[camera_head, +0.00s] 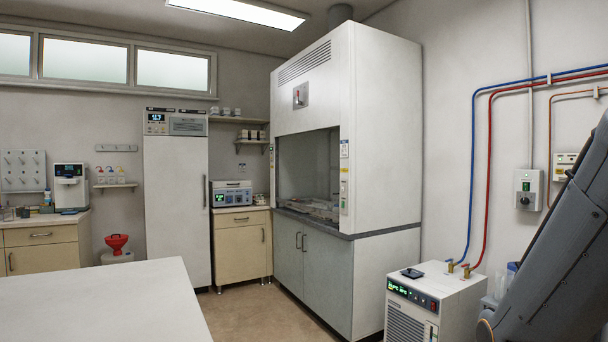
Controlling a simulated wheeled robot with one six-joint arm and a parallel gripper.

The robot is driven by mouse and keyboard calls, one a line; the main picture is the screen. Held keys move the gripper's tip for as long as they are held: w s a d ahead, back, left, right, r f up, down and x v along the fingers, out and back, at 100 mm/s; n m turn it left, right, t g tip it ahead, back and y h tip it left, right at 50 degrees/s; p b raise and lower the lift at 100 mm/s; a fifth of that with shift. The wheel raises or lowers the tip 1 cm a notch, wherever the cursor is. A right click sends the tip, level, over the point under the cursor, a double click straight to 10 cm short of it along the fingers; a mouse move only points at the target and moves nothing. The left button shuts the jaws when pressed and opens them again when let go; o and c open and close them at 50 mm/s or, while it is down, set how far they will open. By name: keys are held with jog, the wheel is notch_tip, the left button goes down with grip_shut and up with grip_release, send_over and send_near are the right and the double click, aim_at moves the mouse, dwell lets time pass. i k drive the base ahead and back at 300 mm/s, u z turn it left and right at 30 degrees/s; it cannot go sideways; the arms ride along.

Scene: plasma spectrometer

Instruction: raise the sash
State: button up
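The fume hood (382,120) is a tall white cabinet standing against the back right wall. Its front opening (308,165) faces left and shows a grey interior with some low items on the worktop. The sash would be in this opening, but its pane and lower edge are not clear, so I cannot tell how high it stands. A small panel with a red part (300,95) is on the hood's upper front. My gripper is not in view. Only a dark grey link of my arm shows at the lower right, well apart from the hood.
A white table (105,305) fills the lower left. A white chiller (432,300) with blue and red hoses stands right of the hood. Grey cupboard doors (300,262) are under the hood. Brown floor (258,315) lies clear between table and hood.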

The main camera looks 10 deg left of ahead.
aim_at(333, 215)
jog(key=u, duration=0.15)
jog(key=i, duration=1.9)
jog(key=u, duration=0.75)
jog(key=i, duration=1.1)
jog(key=u, duration=0.3)
jog(key=i, duration=1.25)
jog(key=z, duration=0.45)
jog(key=i, duration=1.55)
jog(key=z, duration=0.1)
